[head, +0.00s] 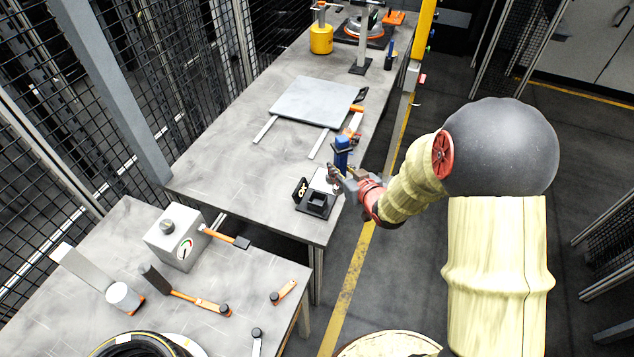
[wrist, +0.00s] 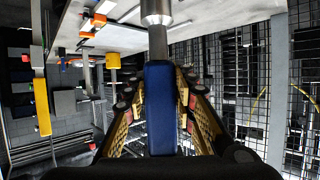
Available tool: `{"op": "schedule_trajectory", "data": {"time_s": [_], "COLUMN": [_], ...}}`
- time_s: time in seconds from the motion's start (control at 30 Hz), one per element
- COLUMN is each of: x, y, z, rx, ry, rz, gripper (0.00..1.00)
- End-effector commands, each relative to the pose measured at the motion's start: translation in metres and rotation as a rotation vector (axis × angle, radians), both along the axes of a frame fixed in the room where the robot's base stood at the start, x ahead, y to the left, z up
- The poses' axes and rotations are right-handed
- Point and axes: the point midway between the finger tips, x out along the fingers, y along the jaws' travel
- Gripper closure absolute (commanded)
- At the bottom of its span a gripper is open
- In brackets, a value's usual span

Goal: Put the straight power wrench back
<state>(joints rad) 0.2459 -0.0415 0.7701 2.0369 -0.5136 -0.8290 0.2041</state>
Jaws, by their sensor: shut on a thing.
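The straight power wrench (wrist: 160,110) has a blue body and a silver metal end. It sits between my gripper's fingers in the wrist view, with the metal end pointing toward the top of the picture. In the head view its blue body (head: 342,146) rises above my gripper (head: 343,178), which is shut on it at the right edge of the far table. A black holder (head: 316,204) with a square opening stands on the table just to the left and front of my gripper. The wrench's lower end is hard to make out there.
A grey plate (head: 315,102) lies on the far table (head: 240,195) behind the holder. A yellow cylinder (head: 321,39) stands farther back. Mesh fencing runs along the left.

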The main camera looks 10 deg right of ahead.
Motion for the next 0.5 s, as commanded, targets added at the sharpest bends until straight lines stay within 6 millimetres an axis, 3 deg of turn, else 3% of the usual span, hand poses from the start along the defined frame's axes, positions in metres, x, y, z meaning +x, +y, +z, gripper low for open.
{"op": "schedule_trajectory", "data": {"time_s": [0.2, 0.5], "x": [0.039, 0.07], "y": [0.025, 0.043], "z": [-0.019, -0.062], "rx": [0.0, 0.0], "ry": [-0.005, -0.006], "rz": [0.004, 0.001], "gripper": [1.0, 1.0]}}
